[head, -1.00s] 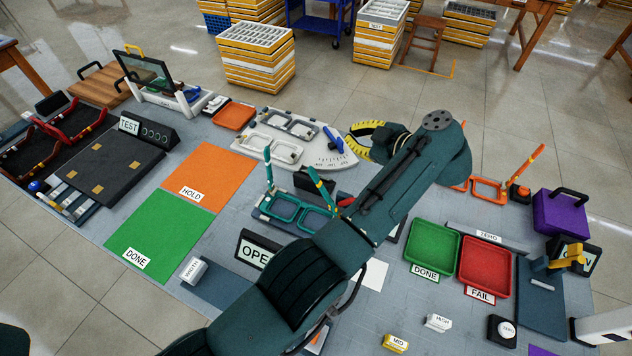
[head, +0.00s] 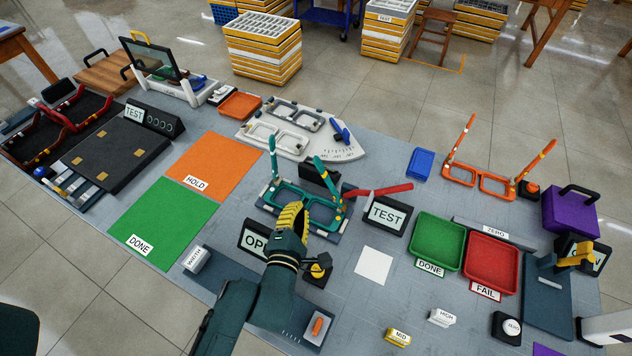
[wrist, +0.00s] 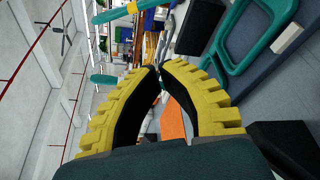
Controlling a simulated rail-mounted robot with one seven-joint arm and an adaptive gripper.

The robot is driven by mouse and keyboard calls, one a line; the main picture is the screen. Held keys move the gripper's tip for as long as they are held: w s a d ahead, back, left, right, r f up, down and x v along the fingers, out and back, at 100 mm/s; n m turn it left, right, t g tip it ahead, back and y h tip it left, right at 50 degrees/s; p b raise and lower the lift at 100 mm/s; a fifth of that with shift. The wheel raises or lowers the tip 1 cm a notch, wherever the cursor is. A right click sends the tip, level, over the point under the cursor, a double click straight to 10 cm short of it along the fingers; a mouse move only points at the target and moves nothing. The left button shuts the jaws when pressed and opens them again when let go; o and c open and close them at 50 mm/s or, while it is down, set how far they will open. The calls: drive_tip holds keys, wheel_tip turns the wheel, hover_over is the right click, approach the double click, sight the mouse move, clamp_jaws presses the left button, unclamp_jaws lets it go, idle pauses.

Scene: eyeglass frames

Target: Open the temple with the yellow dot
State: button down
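The teal eyeglass frame (head: 294,190) lies in a dark holder mid-table, lenses towards me. Both its temples stand up. The right temple (head: 321,172) carries a yellow-orange band; the left temple (head: 273,158) stands at the far left corner. In the wrist view a teal temple with a yellow mark (wrist: 131,8) crosses the upper left, a second teal temple end (wrist: 103,79) shows below it, and a rim (wrist: 240,40) is upper right. My gripper (head: 297,207), with yellow ribbed fingers, is in front of the frame and covers part of it. Its fingertips (wrist: 159,70) meet with nothing visible between them.
A red-handled tool (head: 384,189) and a TEST sign (head: 386,214) stand close right of the frame. The OPEN sign (head: 254,240) is partly hidden beside my arm. An orange frame (head: 480,182) with raised temples stands right.

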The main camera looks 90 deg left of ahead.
sight(331, 185)
drive_tip(key=w+a, duration=0.4)
drive_tip(key=a, duration=0.4)
drive_tip(key=shift+w+a+r+b, duration=0.2)
drive_tip(key=shift+w+a+b, duration=0.1)
drive_tip(key=shift+b, duration=0.1)
drive_tip(key=shift+d, duration=0.1)
